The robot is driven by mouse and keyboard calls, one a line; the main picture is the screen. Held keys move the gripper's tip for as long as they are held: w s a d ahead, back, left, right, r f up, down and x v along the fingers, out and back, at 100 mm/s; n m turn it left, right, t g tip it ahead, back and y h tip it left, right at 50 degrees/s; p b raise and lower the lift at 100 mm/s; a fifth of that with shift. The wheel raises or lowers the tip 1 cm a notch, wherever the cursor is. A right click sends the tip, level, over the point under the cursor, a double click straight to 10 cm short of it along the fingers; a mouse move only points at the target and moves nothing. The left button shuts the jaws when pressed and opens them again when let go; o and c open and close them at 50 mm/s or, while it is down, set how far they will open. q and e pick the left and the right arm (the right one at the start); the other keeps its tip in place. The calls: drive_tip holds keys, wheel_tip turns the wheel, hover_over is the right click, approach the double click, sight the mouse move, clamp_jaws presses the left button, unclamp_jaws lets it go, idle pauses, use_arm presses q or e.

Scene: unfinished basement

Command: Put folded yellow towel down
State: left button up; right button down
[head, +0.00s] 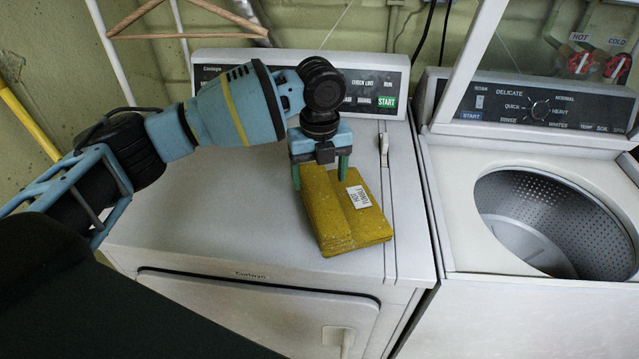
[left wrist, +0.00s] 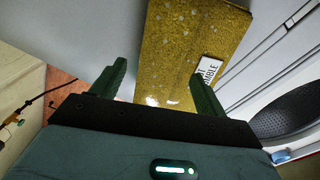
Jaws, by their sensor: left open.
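The folded yellow towel (head: 340,222) lies on the white dryer top (head: 220,225), near its right side, with a small white printed label facing up. My left gripper (head: 322,180) is at the towel's far end, fingers pointing down. In the left wrist view the towel (left wrist: 185,45) lies ahead of the green fingers (left wrist: 158,90), which are spread apart on either side of its near end. I cannot tell whether the fingers touch it. My right gripper is in neither view.
An open top-loading washer with a metal drum (head: 545,220) stands to the right, beyond a narrow gap. The dryer's control panel (head: 370,85) rises behind the gripper. The dryer top left of the towel is clear.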

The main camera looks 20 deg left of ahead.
use_arm(q)
wheel_tip(320, 180, up, 9)
drive_tip(key=shift+f, duration=0.15)
idle(0.5)
